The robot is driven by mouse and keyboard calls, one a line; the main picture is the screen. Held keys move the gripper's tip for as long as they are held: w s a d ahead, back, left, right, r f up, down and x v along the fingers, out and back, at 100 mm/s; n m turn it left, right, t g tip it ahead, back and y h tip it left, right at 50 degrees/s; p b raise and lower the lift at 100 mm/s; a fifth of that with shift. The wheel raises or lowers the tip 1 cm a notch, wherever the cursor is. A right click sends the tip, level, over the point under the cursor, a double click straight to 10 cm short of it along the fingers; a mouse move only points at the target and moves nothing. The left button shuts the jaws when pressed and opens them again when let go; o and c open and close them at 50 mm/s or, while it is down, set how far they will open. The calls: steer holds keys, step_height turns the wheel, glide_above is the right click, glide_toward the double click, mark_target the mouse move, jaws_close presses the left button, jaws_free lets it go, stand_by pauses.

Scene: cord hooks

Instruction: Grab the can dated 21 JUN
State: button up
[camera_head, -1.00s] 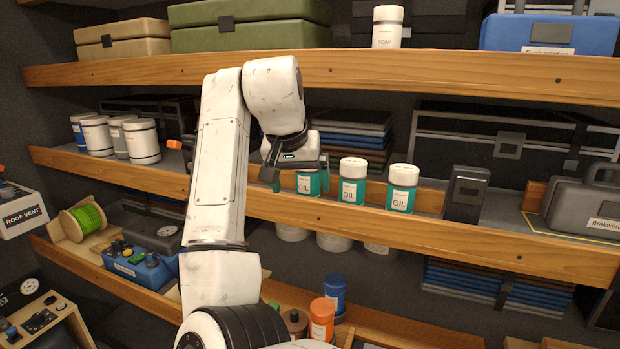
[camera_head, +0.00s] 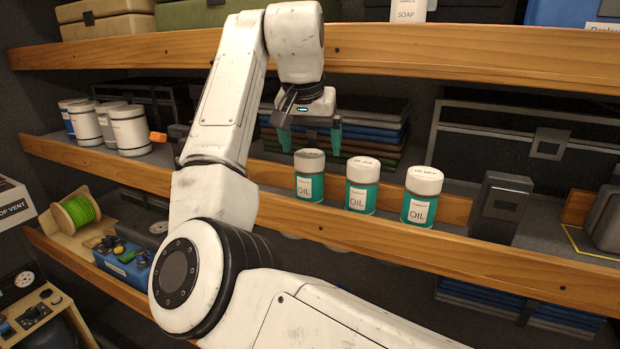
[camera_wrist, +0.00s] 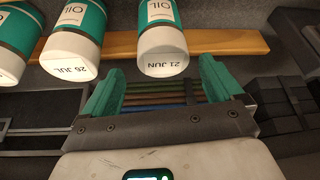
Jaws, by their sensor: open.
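The can dated 21 JUN (camera_wrist: 163,48) is a green oil can with a white lid, upside down in the wrist view, its date readable on the lid. By the order of the cans it matches the leftmost oil can (camera_head: 310,178) in the head view, upright on the middle shelf, its lid shaded. My gripper (camera_head: 311,142) is open and empty above this can, green fingers pointing down. In the wrist view the can lies roughly centred between the fingers (camera_wrist: 160,72), just beyond their tips, with no visible contact.
The 26 JUL can (camera_wrist: 74,50) stands beside it, the middle can (camera_head: 362,186) in the head view. A third oil can (camera_head: 421,198) and a dark box (camera_head: 500,208) stand further right. The upper shelf (camera_head: 420,66) is above; stacked dark cases (camera_head: 375,130) are behind.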

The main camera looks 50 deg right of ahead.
mark_target(309, 154)
steer(key=shift+a+p+x, duration=0.15)
steer(key=shift+p+x, duration=0.25)
steer(key=shift+x, duration=1)
steer(key=shift+a+p+x, duration=0.15)
steer(key=shift+p+x, duration=0.2)
steer(key=shift+x, duration=1.05)
steer(key=shift+w+f, duration=0.1)
steer(key=shift+w, duration=0.05)
steer(key=shift+c, duration=0.3)
steer(key=c, duration=1.2)
